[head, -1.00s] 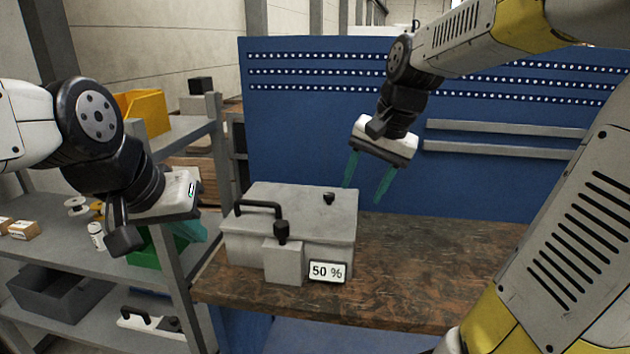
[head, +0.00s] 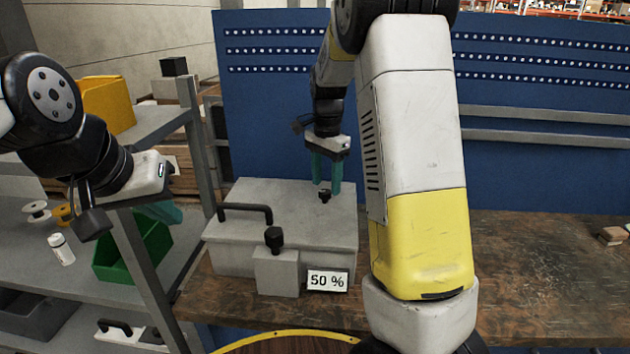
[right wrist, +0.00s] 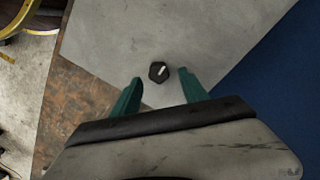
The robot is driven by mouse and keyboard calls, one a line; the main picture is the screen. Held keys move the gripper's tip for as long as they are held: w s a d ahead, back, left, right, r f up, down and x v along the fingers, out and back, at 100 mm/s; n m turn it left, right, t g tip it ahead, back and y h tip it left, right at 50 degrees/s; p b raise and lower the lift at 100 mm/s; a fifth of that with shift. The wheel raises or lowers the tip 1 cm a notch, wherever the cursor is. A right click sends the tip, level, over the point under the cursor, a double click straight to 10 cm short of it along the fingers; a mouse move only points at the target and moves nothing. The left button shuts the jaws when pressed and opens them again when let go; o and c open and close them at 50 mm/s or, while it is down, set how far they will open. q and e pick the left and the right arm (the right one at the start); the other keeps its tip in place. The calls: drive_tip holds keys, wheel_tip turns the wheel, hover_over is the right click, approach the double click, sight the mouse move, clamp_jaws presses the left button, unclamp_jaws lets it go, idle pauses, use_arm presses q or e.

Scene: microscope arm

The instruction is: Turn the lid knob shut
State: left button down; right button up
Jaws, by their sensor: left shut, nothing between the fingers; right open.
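A grey box with a lid (head: 290,205) stands on the workbench. A small black lid knob (head: 324,196) sits on the lid's right part; in the right wrist view the knob (right wrist: 158,71) has a white pointer mark slanting to the upper right. My right gripper (head: 326,188) points down just above the knob, its teal fingers open. In the right wrist view the fingertips (right wrist: 160,80) are apart on either side of the knob, slightly below it in the picture; contact cannot be told. My left gripper (head: 163,212) is shut and empty at the left, over the shelf.
A black handle (head: 245,210) is on the lid. A front block (head: 276,272) bears a taller black knob (head: 274,238), beside a "50 %" sign (head: 327,281). A blue panel (head: 270,120) stands behind. The workbench (head: 540,270) is mostly clear at right.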

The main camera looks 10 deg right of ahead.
drive_tip(key=shift+f, duration=0.9)
clamp_jaws()
